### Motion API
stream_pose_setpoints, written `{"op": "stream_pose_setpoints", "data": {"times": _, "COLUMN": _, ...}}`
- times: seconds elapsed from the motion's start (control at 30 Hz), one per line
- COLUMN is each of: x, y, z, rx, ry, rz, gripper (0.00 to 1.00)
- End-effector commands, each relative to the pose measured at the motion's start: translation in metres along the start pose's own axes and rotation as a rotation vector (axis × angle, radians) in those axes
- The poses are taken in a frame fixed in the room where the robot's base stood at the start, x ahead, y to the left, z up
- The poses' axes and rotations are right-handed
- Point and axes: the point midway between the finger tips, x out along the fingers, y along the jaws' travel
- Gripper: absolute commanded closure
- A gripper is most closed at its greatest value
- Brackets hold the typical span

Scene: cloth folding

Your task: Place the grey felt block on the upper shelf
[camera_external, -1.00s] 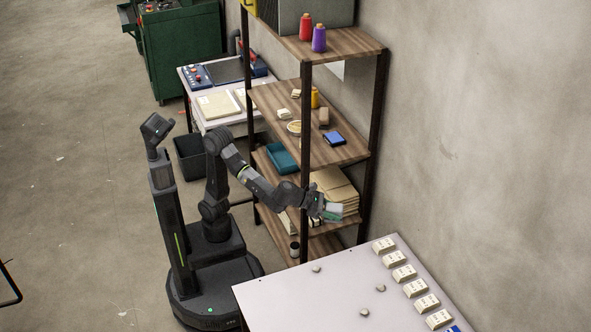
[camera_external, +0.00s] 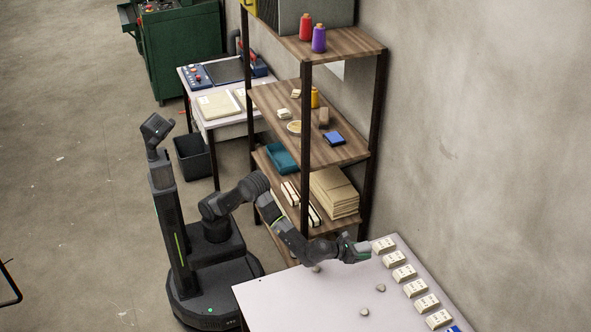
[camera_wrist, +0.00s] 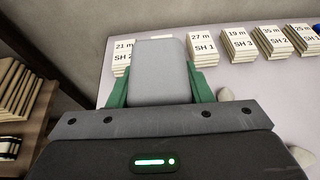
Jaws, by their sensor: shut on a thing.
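The grey felt block (camera_wrist: 160,62) is between the green fingers of my gripper (camera_wrist: 160,88) in the wrist view. My gripper is shut on it. In the outside view my gripper (camera_external: 358,251) is over the far left corner of the white table, and the block is small and hard to make out there. The shelf unit stands behind it. Its top board (camera_external: 348,43) carries a red spool (camera_external: 305,27) and a purple spool (camera_external: 319,38). The board below (camera_external: 343,153) carries a blue item, a brown block and a yellow item.
Several labelled white blocks (camera_external: 403,272) stand in a row along the right side of the white table (camera_external: 290,296). Small grey stones lie on it. A lower board holds a teal tray (camera_external: 282,157) and stacked tan sheets (camera_external: 334,192). A dark shelf post (camera_external: 305,150) rises at the front.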

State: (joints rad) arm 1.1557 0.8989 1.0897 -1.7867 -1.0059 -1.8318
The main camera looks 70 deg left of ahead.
Motion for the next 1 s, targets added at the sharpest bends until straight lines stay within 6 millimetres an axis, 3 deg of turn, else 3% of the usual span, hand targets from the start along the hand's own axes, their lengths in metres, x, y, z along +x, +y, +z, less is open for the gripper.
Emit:
{"op": "stream_pose_setpoints", "data": {"times": 0.37, "x": 0.003, "y": 0.000, "z": -0.006, "rx": 0.002, "ry": 0.000, "rz": 0.000, "gripper": 0.78}}
{"op": "stream_pose_setpoints", "data": {"times": 0.7, "x": 0.027, "y": 0.000, "z": -0.065, "rx": 0.004, "ry": 0.001, "rz": 0.001, "gripper": 0.78}}
{"op": "stream_pose_setpoints", "data": {"times": 1.0, "x": 0.037, "y": 0.000, "z": -0.089, "rx": 0.001, "ry": 0.000, "rz": -0.001, "gripper": 0.78}}
